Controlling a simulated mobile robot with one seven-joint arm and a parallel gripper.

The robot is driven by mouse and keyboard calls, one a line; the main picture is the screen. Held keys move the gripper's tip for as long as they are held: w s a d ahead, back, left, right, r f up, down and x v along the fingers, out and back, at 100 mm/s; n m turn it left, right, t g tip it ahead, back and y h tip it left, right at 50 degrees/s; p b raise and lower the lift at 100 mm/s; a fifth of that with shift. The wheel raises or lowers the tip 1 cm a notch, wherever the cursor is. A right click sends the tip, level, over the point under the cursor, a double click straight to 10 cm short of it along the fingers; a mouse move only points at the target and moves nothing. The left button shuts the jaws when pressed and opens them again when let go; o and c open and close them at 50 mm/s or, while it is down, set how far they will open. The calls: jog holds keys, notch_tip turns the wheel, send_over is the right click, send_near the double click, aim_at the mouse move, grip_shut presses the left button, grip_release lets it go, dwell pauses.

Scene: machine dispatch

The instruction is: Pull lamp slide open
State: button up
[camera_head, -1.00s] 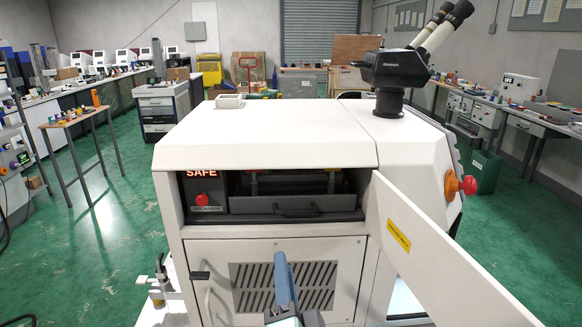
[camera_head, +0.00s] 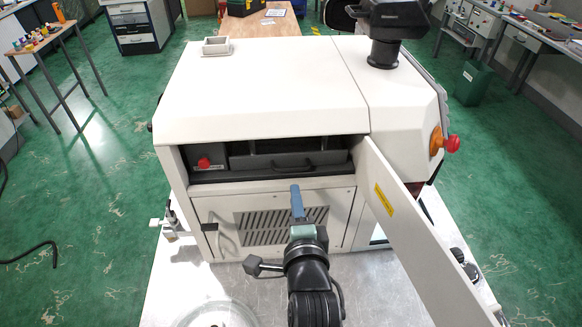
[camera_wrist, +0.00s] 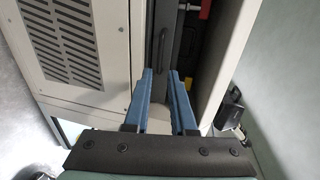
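The lamp slide (camera_head: 258,161) is a dark grey drawer front with a bow handle (camera_head: 296,171), in the recess of a white machine. It appears pushed in. In the wrist view the slide (camera_wrist: 172,45) runs vertically, with its handle (camera_wrist: 162,48) just ahead of the fingertips. My gripper (camera_head: 297,188) has blue fingers and is just in front of the slide, near the handle. In the wrist view my gripper (camera_wrist: 160,74) is open with an empty gap, roughly lined up with the handle. I see no contact with the handle.
A white door (camera_head: 420,230) with a yellow label stands open on the right, beside my arm. A red button (camera_head: 204,162) is left of the slide. A vented panel (camera_head: 275,225) is below. A red knob (camera_head: 451,144) sticks out on the machine's right side.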

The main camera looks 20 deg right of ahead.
jog(key=p+x, duration=0.1)
jog(key=x, duration=0.8)
jog(key=shift+w, duration=0.25)
grip_shut()
dwell(1.2)
